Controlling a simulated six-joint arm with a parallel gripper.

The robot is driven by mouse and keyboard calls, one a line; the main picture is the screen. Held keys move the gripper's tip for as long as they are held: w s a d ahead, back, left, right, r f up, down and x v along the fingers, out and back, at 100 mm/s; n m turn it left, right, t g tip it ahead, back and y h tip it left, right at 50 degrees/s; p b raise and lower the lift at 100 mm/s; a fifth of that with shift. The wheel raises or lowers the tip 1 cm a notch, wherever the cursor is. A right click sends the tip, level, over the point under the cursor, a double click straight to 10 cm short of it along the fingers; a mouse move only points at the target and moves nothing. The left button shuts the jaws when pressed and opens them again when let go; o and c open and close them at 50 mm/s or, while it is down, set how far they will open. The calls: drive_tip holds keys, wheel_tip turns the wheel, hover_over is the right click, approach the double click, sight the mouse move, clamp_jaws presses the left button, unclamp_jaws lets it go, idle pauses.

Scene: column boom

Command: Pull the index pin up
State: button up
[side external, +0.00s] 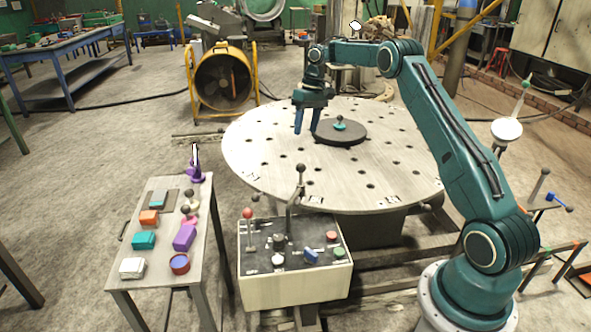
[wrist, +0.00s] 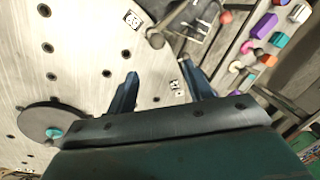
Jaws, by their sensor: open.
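A rod with a dark ball knob (side external: 300,169) stands upright at the near rim of the round table (side external: 255,150), just behind the control box; it looks like the index pin. In the wrist view a dark ball (wrist: 156,39) at the table rim appears to be the same knob, beyond my fingertips. My gripper (side external: 307,130) hangs above the table, left of the dark disc, with its blue fingers pointing down. In the wrist view my gripper (wrist: 162,82) has its fingers wide apart with nothing between them. It is clear of the knob.
A dark disc (side external: 355,137) with a teal knob (side external: 340,125) lies on the table. The control box (side external: 295,285) carries a red-topped lever (side external: 248,214) and buttons. A side bench (side external: 150,205) holds several coloured blocks. The air over the table's left part is free.

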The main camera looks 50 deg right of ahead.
drive_tip(key=shift+v, duration=0.8)
drive_tip(key=shift+s+d, duration=0.1)
drive_tip(key=s+a+r+t, duration=0.1)
drive_tip(key=s+a+r, duration=0.4)
drive_tip(key=a+r, duration=0.45)
drive_tip(key=s+a+r+t, duration=0.1)
drive_tip(key=s+a+r, duration=0.4)
drive_tip(key=a+r, duration=0.4)
drive_tip(key=s+a+n+t+h, duration=0.1)
drive_tip(key=s+a, duration=0.3)
drive_tip(key=s, duration=0.2)
drive_tip(key=s+a+t, duration=0.1)
drive_tip(key=s+a, duration=0.3)
drive_tip(key=s, duration=0.2)
drive_tip(key=s+f, duration=0.3)
drive_tip(key=s, duration=0.3)
drive_tip(key=s+f+n+t+h, duration=0.1)
drive_tip(key=s+f, duration=0.2)
drive_tip(key=s, duration=0.4)
drive_tip(key=shift+f, duration=0.3)
